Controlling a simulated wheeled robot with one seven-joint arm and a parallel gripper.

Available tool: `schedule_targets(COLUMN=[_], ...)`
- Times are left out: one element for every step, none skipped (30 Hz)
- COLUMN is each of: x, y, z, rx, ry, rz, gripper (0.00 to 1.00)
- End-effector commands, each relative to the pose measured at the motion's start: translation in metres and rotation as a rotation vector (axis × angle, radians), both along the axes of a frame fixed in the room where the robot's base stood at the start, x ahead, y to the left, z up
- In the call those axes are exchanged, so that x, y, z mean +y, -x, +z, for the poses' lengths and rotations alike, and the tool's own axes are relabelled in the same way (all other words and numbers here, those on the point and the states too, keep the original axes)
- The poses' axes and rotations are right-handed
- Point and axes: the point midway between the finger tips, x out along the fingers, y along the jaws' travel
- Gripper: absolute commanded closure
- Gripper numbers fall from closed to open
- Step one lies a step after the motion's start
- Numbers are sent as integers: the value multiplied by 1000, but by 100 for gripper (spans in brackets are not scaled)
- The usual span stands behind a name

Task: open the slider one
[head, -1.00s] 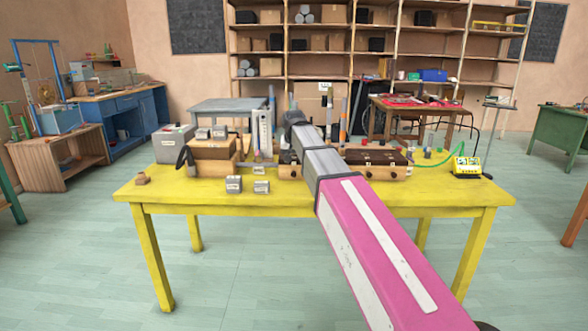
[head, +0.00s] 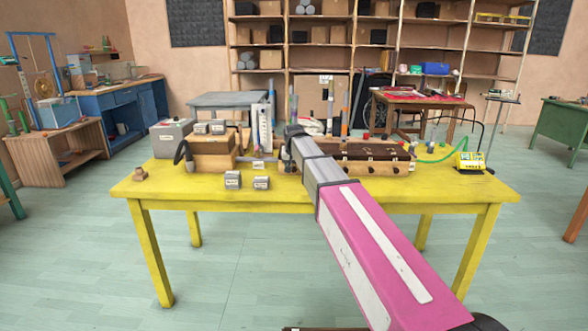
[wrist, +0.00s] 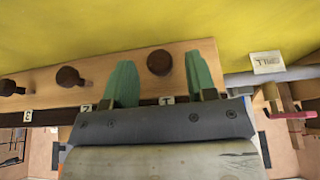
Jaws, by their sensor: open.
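Slider one shows in the wrist view as a round dark brown knob (wrist: 160,62) on a light wooden face, with a small label "1" (wrist: 167,99) by it. My gripper (wrist: 159,57) has its two green fingers apart, one on each side of this knob; I cannot tell whether they touch it. Two more brown knobs, one by label "2" (wrist: 70,77) and one by label "3" (wrist: 9,87), lie to the left. In the head view the long wooden box with a dark top (head: 365,152) stands on the table, its left end hidden behind my arm.
The yellow table (head: 330,197) also holds a wooden box with grey blocks (head: 211,150) at left, two small labelled grey blocks (head: 233,180) in front, and a yellow device (head: 470,162) at right. A grey tube with a tag (wrist: 268,62) lies close right of my gripper.

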Motion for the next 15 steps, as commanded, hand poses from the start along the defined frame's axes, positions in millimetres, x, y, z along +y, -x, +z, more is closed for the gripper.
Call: schedule_targets(x=[0, 0, 0, 0, 0, 0, 0, 0, 0, 0, 0, 0, 0, 0, 0], y=[-2, -2, -3, -3, -3, -3, -3, -3, -3, -3, -3, -3, -3, -3, -3], z=[-4, -5, -6, -7, -7, -8, -8, -8, -8, -8, -8, -8, -8, -8, -8], rx=[1, 1, 1, 1, 0, 0, 0, 0, 0, 0, 0, 0, 0, 0, 0], ry=[0, 0, 0, 0, 0, 0, 0, 0, 0, 0, 0, 0, 0, 0, 0], rz=[0, 0, 0, 0, 0, 0, 0, 0, 0, 0, 0, 0, 0, 0, 0], gripper=[48, 48, 48, 48, 48, 48, 48, 48, 48, 48, 48, 48, 55, 65, 78])
